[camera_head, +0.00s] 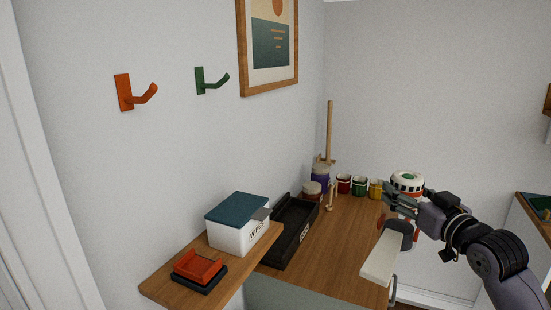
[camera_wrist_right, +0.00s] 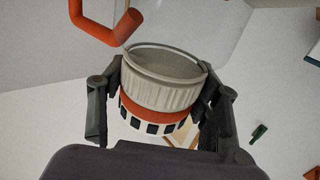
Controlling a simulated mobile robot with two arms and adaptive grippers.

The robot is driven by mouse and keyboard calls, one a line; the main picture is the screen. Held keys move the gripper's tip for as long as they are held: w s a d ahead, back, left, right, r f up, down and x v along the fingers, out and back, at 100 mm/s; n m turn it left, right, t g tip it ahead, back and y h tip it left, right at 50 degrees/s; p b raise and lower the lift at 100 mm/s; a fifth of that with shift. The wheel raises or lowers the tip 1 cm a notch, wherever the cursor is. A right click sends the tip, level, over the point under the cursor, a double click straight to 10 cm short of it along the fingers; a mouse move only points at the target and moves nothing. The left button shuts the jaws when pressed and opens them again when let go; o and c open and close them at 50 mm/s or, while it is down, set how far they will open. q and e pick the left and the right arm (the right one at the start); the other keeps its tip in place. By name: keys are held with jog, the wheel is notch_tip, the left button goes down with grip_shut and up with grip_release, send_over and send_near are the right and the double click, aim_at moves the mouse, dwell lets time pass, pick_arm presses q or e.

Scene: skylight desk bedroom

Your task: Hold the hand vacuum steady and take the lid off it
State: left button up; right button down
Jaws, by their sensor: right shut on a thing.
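The hand vacuum (camera_wrist_right: 160,92) fills the middle of the right wrist view. It shows a ribbed grey-beige round part with a rim, an orange ring and a black-and-white band. A clear part seems to lie beyond the rim. I cannot tell where the lid ends and the body begins. In the head view, a round white part with a green spot (camera_head: 407,180) shows just behind my right gripper (camera_head: 393,198); it seems to be the same thing. My right gripper is shut on the vacuum, one finger on each side. My left gripper is out of view.
On the wooden desk (camera_head: 345,240) stand a black tray (camera_head: 292,228), several coloured jars (camera_head: 359,186) and a wooden stand (camera_head: 330,135). A wipes box (camera_head: 232,232) and a red tray (camera_head: 199,266) sit on the wooden shelf at left. An orange hook (camera_head: 124,92) and a green hook (camera_head: 199,80) are on the wall.

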aim_at(393, 212)
jog(key=shift+m+h, duration=0.3)
jog(key=shift+h, duration=0.2)
jog(key=s+a+f, duration=0.1)
jog(key=s+f, duration=0.1)
jog(key=s, duration=0.1)
jog(key=s+a+f, duration=0.1)
jog(key=s, duration=0.1)
jog(key=shift+a+f, duration=0.3)
jog(key=shift+f, duration=0.05)
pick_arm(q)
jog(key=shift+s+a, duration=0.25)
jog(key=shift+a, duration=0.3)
pick_arm(e)
jog(key=s+a+f+m+h, duration=0.1)
jog(key=s+a+f, duration=0.3)
jog(key=s+f, duration=0.3)
jog(key=s+a+f+m+h, duration=0.1)
jog(key=s+a+f+h, duration=0.1)
jog(key=s+a+f, duration=0.3)
jog(key=s+f, duration=0.3)
jog(key=shift+s+a+t, duration=0.2)
jog(key=shift+a+t, duration=0.05)
jog(key=shift+t, duration=0.05)
